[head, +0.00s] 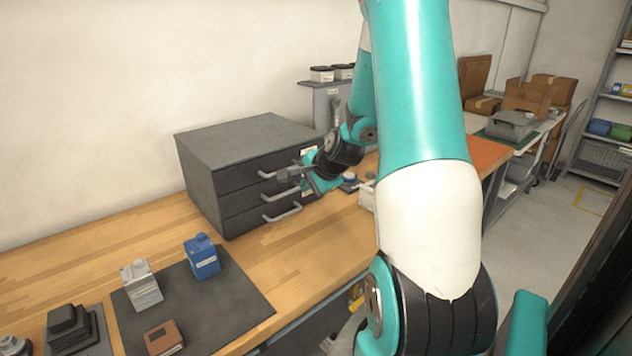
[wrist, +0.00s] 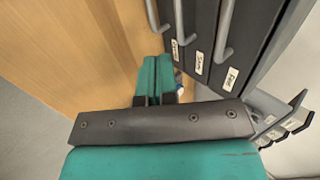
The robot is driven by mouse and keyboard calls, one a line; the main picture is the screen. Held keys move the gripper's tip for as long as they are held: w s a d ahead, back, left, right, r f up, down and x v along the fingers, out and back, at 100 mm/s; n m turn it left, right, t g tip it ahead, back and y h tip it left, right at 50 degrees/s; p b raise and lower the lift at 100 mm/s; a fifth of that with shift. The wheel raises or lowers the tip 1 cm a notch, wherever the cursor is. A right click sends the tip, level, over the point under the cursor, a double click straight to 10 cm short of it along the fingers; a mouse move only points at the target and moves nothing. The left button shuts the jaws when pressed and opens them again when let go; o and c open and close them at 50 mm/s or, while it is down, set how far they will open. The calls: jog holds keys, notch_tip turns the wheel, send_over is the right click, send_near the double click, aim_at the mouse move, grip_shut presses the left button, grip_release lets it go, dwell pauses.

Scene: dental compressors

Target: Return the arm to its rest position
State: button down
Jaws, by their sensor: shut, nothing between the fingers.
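My arm reaches over the wooden workbench (head: 110,235), its teal and white links filling the middle of the head view. My gripper (head: 282,174) is in front of the grey drawer cabinet (head: 240,138), close to its drawer handles; I cannot tell whether it touches them. In the wrist view, my gripper (wrist: 153,72) shows its two teal fingers side by side, shut with nothing between them. The drawer fronts with white labels and grey handles (wrist: 224,30) are to the right of the fingers there. All the drawers look closed.
A dark mat (head: 215,310) holds a blue container (head: 202,258), a grey-white container (head: 141,285) and a brown box (head: 163,339). Dark stacked parts (head: 70,328) are at the lower left. Cardboard boxes (head: 528,95) stand farther back. Bare bench lies left of the cabinet.

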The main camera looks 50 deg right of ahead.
jog(key=v, duration=0.3)
jog(key=shift+s+r, duration=0.25)
jog(key=shift+a, duration=0.15)
jog(key=w+a+r+n+g+y, duration=0.1)
jog(key=a+r+n+y, duration=0.35)
jog(key=a, duration=0.75)
jog(key=a+r+n+g+y, duration=0.1)
jog(key=a+n, duration=0.7)
jog(key=a, duration=0.3)
jog(key=s+a+r+n+g, duration=0.1)
jog(key=s+a+n+g, duration=0.2)
jog(key=s+a+n, duration=0.4)
jog(key=s+a+r+n+g, duration=0.2)
jog(key=s+a+n+g, duration=0.1)
jog(key=s+a+n, duration=0.5)
jog(key=shift+s+a+r, duration=0.3)
jog(key=shift+s+a, duration=0.7)
jog(key=shift+s, duration=0.15)
jog(key=shift+y, duration=0.25)
